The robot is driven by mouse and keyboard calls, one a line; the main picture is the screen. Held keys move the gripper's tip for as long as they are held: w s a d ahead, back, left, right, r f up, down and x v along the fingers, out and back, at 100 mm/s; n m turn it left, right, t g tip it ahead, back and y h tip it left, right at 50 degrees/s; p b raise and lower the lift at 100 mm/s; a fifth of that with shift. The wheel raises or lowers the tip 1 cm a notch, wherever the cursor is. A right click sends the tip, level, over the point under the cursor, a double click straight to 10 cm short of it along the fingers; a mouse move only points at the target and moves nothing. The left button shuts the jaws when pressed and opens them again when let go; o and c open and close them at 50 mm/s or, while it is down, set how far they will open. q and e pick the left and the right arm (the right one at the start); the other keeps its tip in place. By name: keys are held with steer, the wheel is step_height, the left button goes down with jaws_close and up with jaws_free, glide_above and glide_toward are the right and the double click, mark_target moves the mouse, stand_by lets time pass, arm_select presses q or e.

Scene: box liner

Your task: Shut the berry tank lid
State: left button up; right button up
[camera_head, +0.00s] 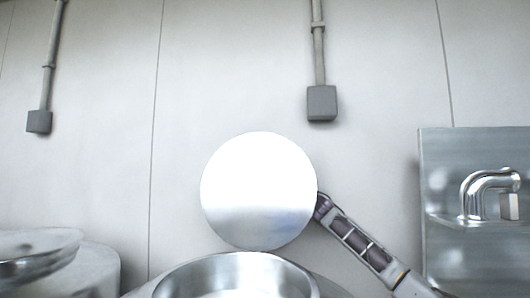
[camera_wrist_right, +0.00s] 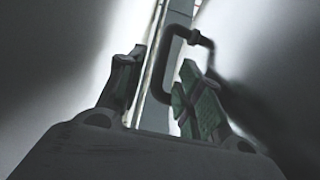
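The berry tank lid (camera_head: 258,190) is a round, bright metal disc standing raised at the back of the open tank (camera_head: 304,278). The tank's rim shows at the bottom of the head view. My right gripper (camera_head: 321,205) is at the right edge of the lid, partly hidden by it. In the right wrist view the fingers of my right gripper (camera_wrist_right: 163,92) are apart. A dark bent handle (camera_wrist_right: 192,37) shows between and beyond them, closer to the right finger; I cannot tell whether they touch. My left gripper is not in view.
A metal panel with a bent pipe (camera_head: 488,184) stands at the right. Another round metal vessel (camera_head: 92,272) is at the lower left. Conduits with grey boxes (camera_head: 322,103) run down the pale wall behind. The space left of the lid looks clear.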

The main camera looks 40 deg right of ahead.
mark_target(265, 155)
steer(key=shift+p+x, duration=1.15)
steer(key=shift+x, duration=0.95)
jaws_close()
